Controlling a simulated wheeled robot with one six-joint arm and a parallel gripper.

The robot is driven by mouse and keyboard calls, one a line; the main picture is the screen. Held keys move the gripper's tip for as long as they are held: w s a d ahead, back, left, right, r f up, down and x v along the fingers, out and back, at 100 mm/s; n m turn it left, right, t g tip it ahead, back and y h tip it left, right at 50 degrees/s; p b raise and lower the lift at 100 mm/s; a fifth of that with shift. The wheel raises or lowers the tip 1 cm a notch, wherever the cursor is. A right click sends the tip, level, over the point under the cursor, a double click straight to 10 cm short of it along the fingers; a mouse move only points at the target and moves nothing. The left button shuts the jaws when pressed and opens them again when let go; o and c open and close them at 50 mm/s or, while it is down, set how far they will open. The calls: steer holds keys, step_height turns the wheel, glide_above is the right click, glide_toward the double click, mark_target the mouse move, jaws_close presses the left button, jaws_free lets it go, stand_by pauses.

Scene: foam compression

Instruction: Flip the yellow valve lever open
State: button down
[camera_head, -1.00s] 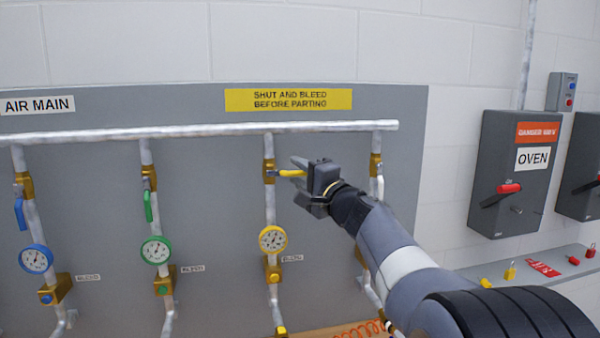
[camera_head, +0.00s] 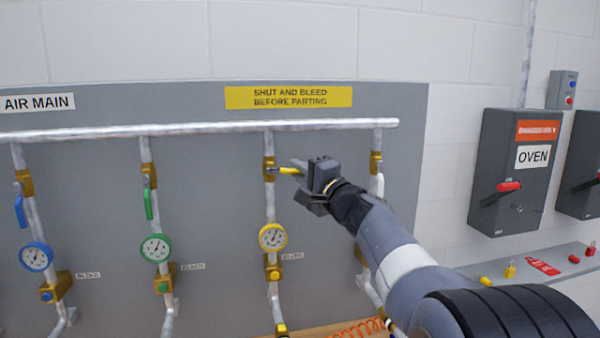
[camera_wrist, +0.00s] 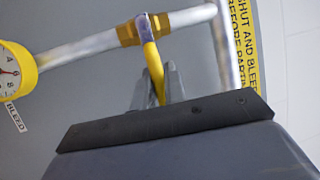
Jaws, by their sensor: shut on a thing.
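The yellow valve lever (camera_head: 288,171) sticks out to the right, roughly horizontal, from the brass valve (camera_head: 269,168) on the third pipe. My gripper (camera_head: 302,169) is at the lever's outer end and shut on it. In the wrist view the lever (camera_wrist: 153,65) runs from the brass valve body (camera_wrist: 142,30) down between my two fingers (camera_wrist: 159,88). The lever's tip is hidden by my gripper. The yellow-rimmed gauge (camera_head: 272,237) sits below the valve on the same pipe.
The blue lever (camera_head: 20,211) and green lever (camera_head: 148,204) hang down along their pipes at the left. A fourth pipe with a brass valve (camera_head: 376,163) stands just right of my gripper. The header pipe (camera_head: 200,129) runs above. Switch boxes (camera_head: 516,170) and a shelf (camera_head: 500,267) are further right.

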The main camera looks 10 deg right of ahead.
steer(key=shift+f, duration=0.2)
steer(key=a+f+m+t+h+b, duration=0.1)
steer(key=f+m+h+b, duration=0.1)
steer(key=m+b, duration=0.5)
steer(key=a+f+m+t+h+b, duration=0.1)
steer(key=m+h+b, duration=0.3)
steer(key=b, duration=0.9)
steer(key=a+f+m+t+h+b, duration=0.2)
steer(key=a+f+m+h+b, duration=0.1)
steer(key=m+b, duration=0.7)
steer(key=shift+w+a+m+h, duration=0.1)
steer(key=shift+m+h, duration=0.5)
steer(key=shift+a+m+g+h, duration=0.15)
steer(key=shift+a+m+h, duration=0.25)
steer(key=shift+m, duration=0.5)
steer(key=shift+a+m+g+h, duration=0.15)
steer(key=shift+m+h, duration=0.35)
steer(key=shift+m, duration=0.4)
steer(key=c, duration=1.5)
jaws_free()
